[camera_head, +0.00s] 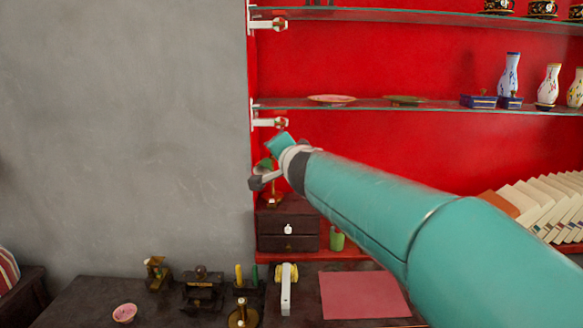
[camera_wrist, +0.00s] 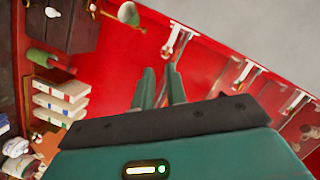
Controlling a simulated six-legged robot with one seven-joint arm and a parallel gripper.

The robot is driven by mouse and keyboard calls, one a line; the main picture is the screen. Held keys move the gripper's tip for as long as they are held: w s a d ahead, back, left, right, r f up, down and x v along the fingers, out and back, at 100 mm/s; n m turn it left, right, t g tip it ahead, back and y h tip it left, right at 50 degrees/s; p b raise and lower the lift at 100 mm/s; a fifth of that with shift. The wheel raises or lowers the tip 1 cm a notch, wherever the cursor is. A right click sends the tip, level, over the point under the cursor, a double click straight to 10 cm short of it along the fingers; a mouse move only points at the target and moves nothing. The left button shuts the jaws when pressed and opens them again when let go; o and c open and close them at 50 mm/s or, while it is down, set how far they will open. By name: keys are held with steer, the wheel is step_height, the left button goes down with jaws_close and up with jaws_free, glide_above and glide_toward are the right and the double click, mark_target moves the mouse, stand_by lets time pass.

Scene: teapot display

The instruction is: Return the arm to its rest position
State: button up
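My teal arm (camera_head: 380,210) reaches from the lower right of the head view up and left, in front of the red shelving. Its far end is raised above a dark drawer box (camera_head: 288,228), apart from the wall. The fingers are hard to make out in that view. In the wrist view my gripper (camera_wrist: 161,72) shows two green fingers with a narrow gap between them. Red backing shows through the gap, and nothing is held. The wrist view is tilted.
A glass shelf (camera_head: 430,104) holds plates and vases (camera_head: 509,74). White books (camera_head: 545,208) stand at the right. A dark table (camera_head: 85,303) below bears a pink bowl (camera_head: 124,313), small stands and a pink mat (camera_head: 362,294). The grey wall side at left is free.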

steer(key=s+f+n+g, duration=0.4)
steer(key=s+f+n, duration=0.3)
steer(key=s+f, duration=0.55)
steer(key=s+d+f+g+h, duration=0.1)
steer(key=s+d+f+g, duration=0.1)
steer(key=s+d, duration=0.3)
steer(key=s+d+f+g+h, duration=0.1)
steer(key=s+d+f, duration=0.4)
steer(key=s, duration=0.4)
steer(key=s+d+f+n+g+h, duration=0.1)
steer(key=s+d+f+g+h, duration=0.1)
steer(key=s+d, duration=0.4)
steer(key=shift+s+d+f+g, duration=0.3)
steer(key=shift+s+f, duration=0.45)
steer(key=shift+s, duration=0.2)
